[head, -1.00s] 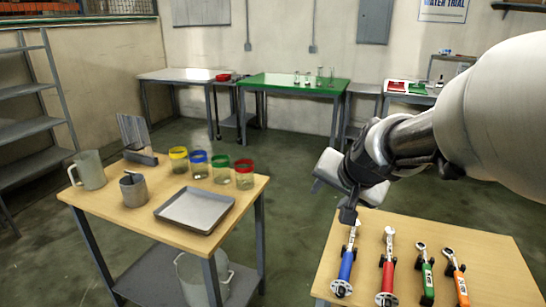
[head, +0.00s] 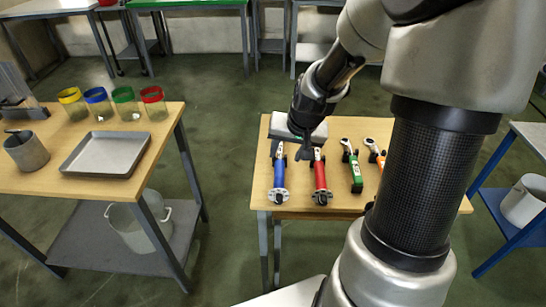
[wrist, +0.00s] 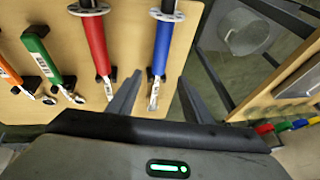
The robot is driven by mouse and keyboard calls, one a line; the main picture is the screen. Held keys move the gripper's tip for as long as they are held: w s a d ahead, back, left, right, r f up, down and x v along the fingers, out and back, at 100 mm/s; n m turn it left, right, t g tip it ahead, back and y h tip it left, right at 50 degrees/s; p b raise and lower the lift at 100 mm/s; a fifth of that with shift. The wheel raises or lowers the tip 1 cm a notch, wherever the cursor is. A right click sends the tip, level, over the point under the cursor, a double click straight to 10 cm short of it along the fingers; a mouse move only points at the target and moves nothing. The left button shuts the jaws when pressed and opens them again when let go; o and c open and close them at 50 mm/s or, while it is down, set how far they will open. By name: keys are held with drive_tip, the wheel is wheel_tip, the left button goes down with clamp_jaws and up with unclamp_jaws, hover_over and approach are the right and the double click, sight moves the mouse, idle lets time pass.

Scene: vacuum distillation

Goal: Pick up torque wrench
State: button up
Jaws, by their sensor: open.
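Several wrench-like tools lie in a row on a small wooden table (head: 240,190). From left in the head view they are a blue-handled one (head: 280,177), a red-handled one (head: 320,177), a green-handled one (head: 355,172) and an orange-handled one (head: 379,160). I cannot tell which is the torque wrench. My gripper (head: 290,152) is open and empty over the heads of the blue and red tools. In the wrist view, the blue tool's metal head (wrist: 154,94) shows between the gripper's fingers (wrist: 157,93), with no clear contact. The red tool (wrist: 97,45) lies just outside the fingers.
A second wooden table at left holds a metal tray (head: 105,154), several jars with coloured rims and a grey cup (head: 27,150). A bucket (head: 137,225) stands on its lower shelf. Another bucket (head: 525,200) is at right. Floor shows between the tables.

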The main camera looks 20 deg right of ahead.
sight(280, 165)
drive_tip(key=b+x, duration=0.1)
drive_tip(key=x, duration=0.3)
drive_tip(key=shift+w+f, duration=0.1)
drive_tip(key=shift+f, duration=0.15)
drive_tip(key=b+x, duration=0.2)
drive_tip(key=x, duration=0.3)
drive_tip(key=shift+d+f, duration=0.1)
clamp_jaws()
